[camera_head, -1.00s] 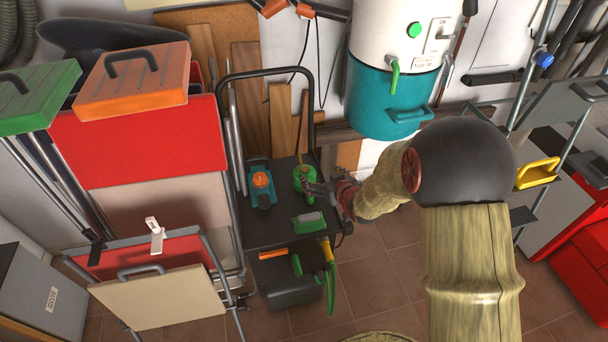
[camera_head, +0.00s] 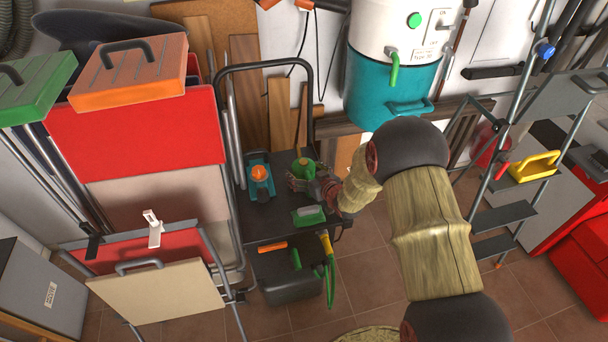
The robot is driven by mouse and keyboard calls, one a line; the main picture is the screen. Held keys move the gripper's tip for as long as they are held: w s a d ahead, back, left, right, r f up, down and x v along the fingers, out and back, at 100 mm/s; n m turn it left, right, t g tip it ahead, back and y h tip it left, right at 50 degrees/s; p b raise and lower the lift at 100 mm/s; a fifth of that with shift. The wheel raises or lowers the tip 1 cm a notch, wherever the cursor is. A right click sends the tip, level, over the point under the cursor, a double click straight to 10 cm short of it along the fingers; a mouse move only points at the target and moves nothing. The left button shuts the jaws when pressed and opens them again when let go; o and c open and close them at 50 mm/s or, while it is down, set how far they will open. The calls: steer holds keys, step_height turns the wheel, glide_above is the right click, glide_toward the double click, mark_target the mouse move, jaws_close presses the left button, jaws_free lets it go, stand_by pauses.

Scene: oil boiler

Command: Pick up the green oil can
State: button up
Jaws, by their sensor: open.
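The green oil can (camera_head: 304,165) stands on the top shelf of a black cart (camera_head: 262,216), toward its right side. Its thin spout points up and away. My gripper (camera_head: 296,178) reaches in from the right at the can, with its fingers open beside the can's lower body. The fingers partly hide the can, and I cannot tell whether they touch it.
A teal and orange item (camera_head: 261,182) stands left of the can on the cart. A green brush-like item (camera_head: 308,215) lies in front. The cart's black handle (camera_head: 310,105) rises behind. A teal and white boiler (camera_head: 390,85) hangs behind to the right. Folded boards (camera_head: 140,135) stand left.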

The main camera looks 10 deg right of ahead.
steer(key=c, duration=0.3)
steer(key=c, duration=1.1)
steer(key=shift+w, duration=0.1)
steer(key=shift+c, duration=0.6)
steer(key=shift+r, duration=0.1)
